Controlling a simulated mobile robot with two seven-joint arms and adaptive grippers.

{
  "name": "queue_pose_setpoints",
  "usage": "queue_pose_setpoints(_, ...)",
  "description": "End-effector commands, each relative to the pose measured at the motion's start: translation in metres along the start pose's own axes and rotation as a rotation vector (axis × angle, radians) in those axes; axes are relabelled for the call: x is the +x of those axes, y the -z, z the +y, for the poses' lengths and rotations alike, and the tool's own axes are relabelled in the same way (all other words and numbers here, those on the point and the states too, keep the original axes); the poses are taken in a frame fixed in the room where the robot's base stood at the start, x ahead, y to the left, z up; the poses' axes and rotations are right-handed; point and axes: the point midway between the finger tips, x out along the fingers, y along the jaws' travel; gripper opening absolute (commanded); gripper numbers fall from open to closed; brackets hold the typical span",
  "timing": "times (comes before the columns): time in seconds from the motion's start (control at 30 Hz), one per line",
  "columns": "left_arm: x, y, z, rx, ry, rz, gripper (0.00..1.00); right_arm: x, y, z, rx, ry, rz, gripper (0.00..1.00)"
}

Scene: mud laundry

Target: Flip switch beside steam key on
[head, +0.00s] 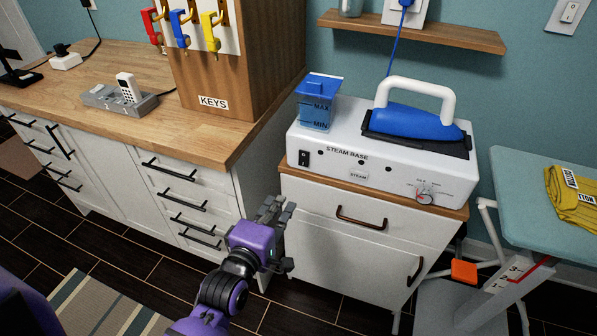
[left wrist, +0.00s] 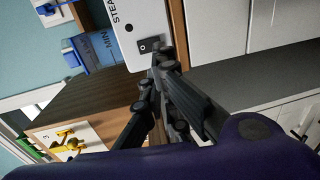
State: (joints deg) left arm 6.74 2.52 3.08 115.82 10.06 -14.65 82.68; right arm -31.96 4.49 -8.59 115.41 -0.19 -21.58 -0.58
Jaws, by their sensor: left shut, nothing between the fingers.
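The black rocker switch (head: 304,158) sits at the left end of the white steam base (head: 400,180), below the blue water tank. A small grey key labelled STEAM (head: 358,176) is to its right on the same front face. My left gripper (head: 282,222) is in front of the cabinet, below and left of the switch and apart from it. It is shut and empty. In the left wrist view, the switch (left wrist: 149,44) appears just beyond my left fingertips (left wrist: 160,62). Whether the switch is on or off is too small to tell. My right gripper is not in view.
A blue iron (head: 415,122) rests on the steam base. A blue water tank (head: 316,105) stands at its left end. A wooden key box (head: 215,75) is left of it. An ironing board (head: 530,200) with a yellow cloth (head: 572,200) is at right. A white wall switch (head: 570,12) is higher up.

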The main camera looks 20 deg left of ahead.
Motion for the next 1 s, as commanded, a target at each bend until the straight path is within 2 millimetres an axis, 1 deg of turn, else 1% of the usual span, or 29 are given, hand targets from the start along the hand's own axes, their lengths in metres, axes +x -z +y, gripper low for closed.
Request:
queue_pose_setpoints(0.17,0.017,0.0,0.001,0.001,-0.002,-0.001,0.0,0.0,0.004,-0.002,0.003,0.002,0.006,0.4)
queue_pose_setpoints(0.27,0.036,-0.001,0.003,0.002,-0.004,-0.002,0.0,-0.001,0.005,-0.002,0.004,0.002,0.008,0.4)
queue_pose_setpoints(0.5,0.089,-0.001,0.002,0.002,-0.002,-0.001,0.0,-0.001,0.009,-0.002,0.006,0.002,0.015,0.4)
queue_pose_setpoints(0.6,0.107,0.0,0.002,0.003,-0.002,-0.001,0.0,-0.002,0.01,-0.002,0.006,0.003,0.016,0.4)
queue_pose_setpoints(0.7,0.122,0.0,0.002,0.003,-0.002,0.0,0.0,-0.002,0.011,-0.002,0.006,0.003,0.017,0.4)
queue_pose_setpoints(0.8,0.132,0.0,0.001,0.002,-0.001,0.0,0.0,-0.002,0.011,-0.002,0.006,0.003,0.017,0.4)
queue_pose_setpoints(1.0,0.139,0.0,0.001,0.001,-0.001,0.001,0.0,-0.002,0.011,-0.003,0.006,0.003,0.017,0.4)
